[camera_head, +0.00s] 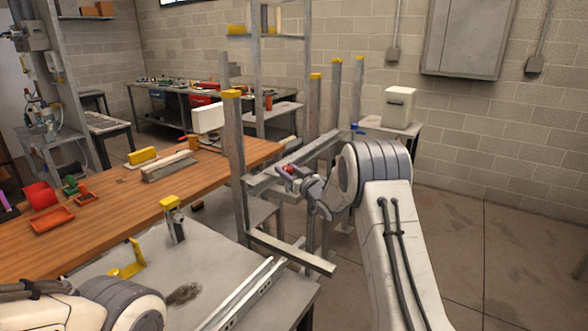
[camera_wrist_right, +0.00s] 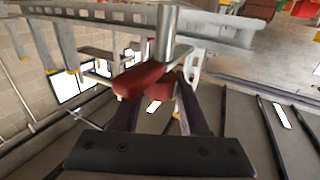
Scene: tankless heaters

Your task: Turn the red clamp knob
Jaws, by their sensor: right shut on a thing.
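The red clamp knob (camera_head: 288,170) shows small at the end of my right arm, beside the grey metal frame. In the right wrist view the red knob (camera_wrist_right: 139,78) is a bar-like handle under a grey metal post (camera_wrist_right: 166,35). My right gripper (camera_head: 300,178) is at the knob. In the wrist view its two dark fingers (camera_wrist_right: 155,92) are shut on the knob, one on each side, and partly hide it. Only part of my left arm shows at the lower left of the head view; its gripper is out of view.
A grey metal frame with yellow-capped posts (camera_head: 235,150) stands around my right gripper. A wooden-topped bench (camera_head: 110,235) with red trays and yellow parts lies to the left. A white box (camera_head: 398,107) stands on a small table behind. The floor at right is clear.

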